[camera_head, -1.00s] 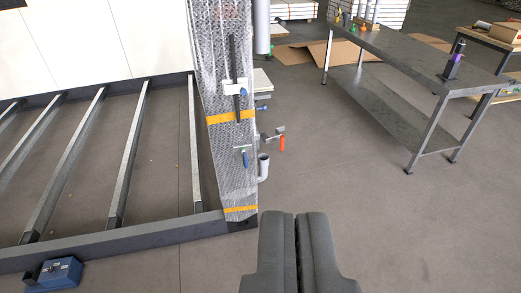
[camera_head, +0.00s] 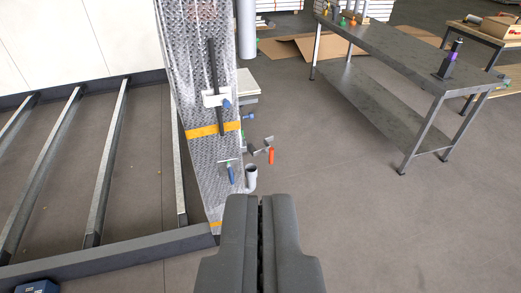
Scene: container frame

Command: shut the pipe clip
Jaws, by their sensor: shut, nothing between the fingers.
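A wrapped post (camera_head: 200,60) with yellow bands stands left of centre. A white fitting with a blue part (camera_head: 213,99) sits across a dark upright bar (camera_head: 212,65) on it. A grey pipe (camera_head: 246,30) runs down behind the post's right side; its lower elbow (camera_head: 251,173) opens upward. Small levers, one blue (camera_head: 231,174) and one red (camera_head: 270,156), stick out near the elbow. I cannot tell which fitting is the pipe clip or whether it is open. My gripper (camera_head: 260,200) is shut and empty, in front of and below these fittings, apart from them.
A dark floor frame with metal bars (camera_head: 107,165) lies to the left. A grey workbench (camera_head: 400,60) with bottles and tools stands at the right, with another table behind it. Cardboard (camera_head: 310,46) lies at the back. The floor between post and workbench is clear.

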